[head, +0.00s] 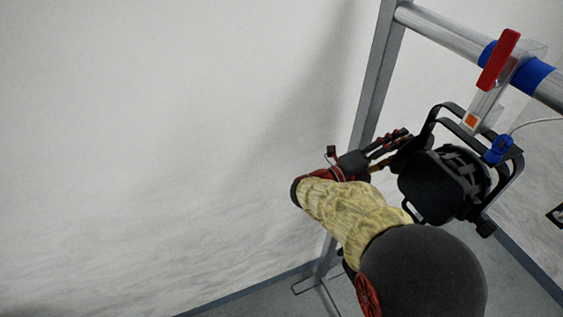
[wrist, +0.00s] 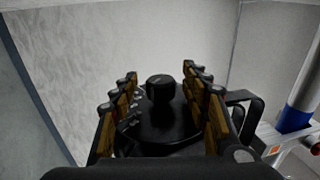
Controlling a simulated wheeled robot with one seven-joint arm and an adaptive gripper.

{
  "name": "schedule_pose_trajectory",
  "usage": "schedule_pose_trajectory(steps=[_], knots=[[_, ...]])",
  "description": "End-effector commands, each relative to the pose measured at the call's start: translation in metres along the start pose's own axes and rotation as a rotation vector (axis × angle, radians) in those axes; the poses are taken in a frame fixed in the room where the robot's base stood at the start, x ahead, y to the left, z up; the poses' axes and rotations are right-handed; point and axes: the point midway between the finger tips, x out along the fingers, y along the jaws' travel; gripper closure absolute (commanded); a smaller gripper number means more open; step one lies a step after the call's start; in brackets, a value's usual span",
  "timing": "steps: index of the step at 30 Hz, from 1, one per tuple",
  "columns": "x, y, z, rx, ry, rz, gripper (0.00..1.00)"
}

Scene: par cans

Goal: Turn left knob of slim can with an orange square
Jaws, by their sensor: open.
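The slim black can (head: 440,185) hangs in its yoke from the silver bar, with an orange square (head: 471,120) on the clear bracket above it. My gripper (head: 396,146) is open at the can's left side. In the wrist view the black left knob (wrist: 160,88) appears centred between the two open finger rows (wrist: 158,76), with gaps on both sides. The knob is hidden in the head view. Another black knob (head: 486,228) shows at the can's right side.
A red handle (head: 498,60) and blue bands (head: 530,76) are at the bar above the can. A grey upright post (head: 377,80) stands behind my gripper. A blue connector (head: 499,150) with a white cable is right of the yoke. The left is clear before the pale wall.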

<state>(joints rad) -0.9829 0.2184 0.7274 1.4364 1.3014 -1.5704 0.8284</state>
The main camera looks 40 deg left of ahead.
Motion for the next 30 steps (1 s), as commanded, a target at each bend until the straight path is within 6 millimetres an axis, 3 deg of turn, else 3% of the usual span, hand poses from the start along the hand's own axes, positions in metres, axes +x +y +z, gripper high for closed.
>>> schedule_pose_trajectory(steps=[17, 30], knots=[[-0.001, -0.008, 0.001, 0.001, -0.001, 0.209, 0.54], [-0.079, -0.015, 0.003, -0.009, -0.012, 0.213, 0.54]])
